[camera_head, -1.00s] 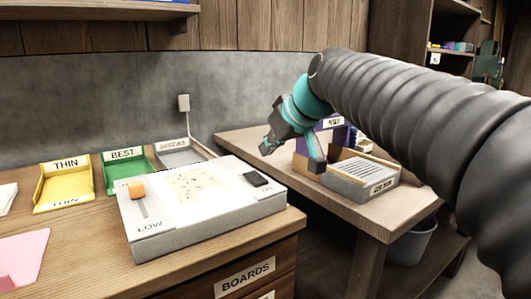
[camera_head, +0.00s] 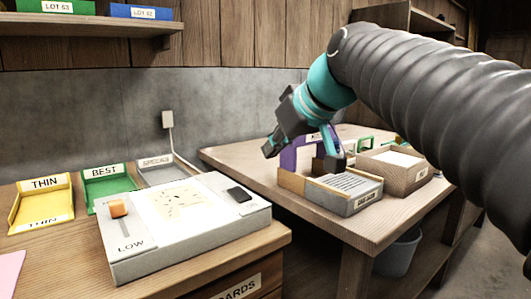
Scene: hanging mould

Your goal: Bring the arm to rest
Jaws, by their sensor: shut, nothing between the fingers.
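My gripper (camera_head: 308,150) hangs at the end of my arm, right of the middle of the view. It is dark grey with a teal section behind it. It shows in front of the right-hand table (camera_head: 228,153), and nothing is seen between its fingers. Behind and below it are a purple stand (camera_head: 289,159) and a grey slotted box (camera_head: 345,200) with a wooden edge. I cannot tell how far the gripper is from them. My arm, in a ribbed dark sleeve, crosses the upper right.
A light box (camera_head: 120,267) with an orange slider knob (camera_head: 118,208) stands on the left bench. Yellow (camera_head: 40,221), green (camera_head: 108,186) and grey (camera_head: 160,174) trays lie behind it. A wooden box (camera_head: 405,182) is at right. A bin (camera_head: 398,255) stands below. A shelf (camera_head: 90,26) hangs upper left.

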